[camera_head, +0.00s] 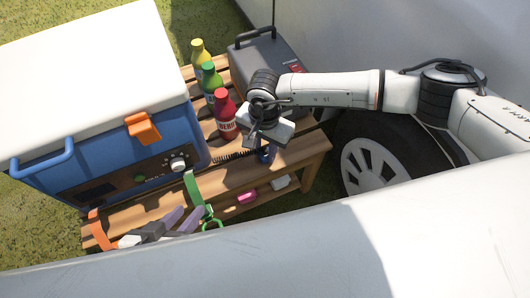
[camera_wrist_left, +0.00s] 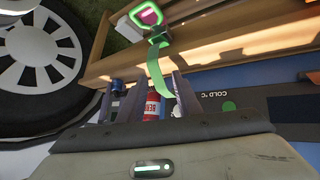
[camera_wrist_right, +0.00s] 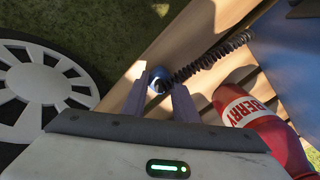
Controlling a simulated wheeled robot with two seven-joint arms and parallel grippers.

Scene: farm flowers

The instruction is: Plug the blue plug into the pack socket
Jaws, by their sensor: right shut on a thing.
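The blue plug (camera_head: 267,154) is at the right end of the slatted wooden bench, below my right gripper (camera_head: 268,138). In the right wrist view the blue plug (camera_wrist_right: 158,76) sits between my right fingertips, which are shut on it, and a black coiled cord (camera_wrist_right: 212,56) runs from it. The grey pack (camera_head: 268,66) with a red switch stands at the bench's back right; its socket cannot be made out. My left gripper (camera_head: 186,217) is low at the bench's front; in the left wrist view its fingers (camera_wrist_left: 146,88) are apart, with a green strap (camera_wrist_left: 157,72) in view between them.
A blue cooler (camera_head: 120,155) with a white lid fills the left. Yellow, green and red bottles (camera_head: 225,115) stand between cooler and pack. A wheel (camera_head: 375,165) is at the right, and a pale surface (camera_head: 270,245) crosses the front. Pink and white items lie on the lower shelf.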

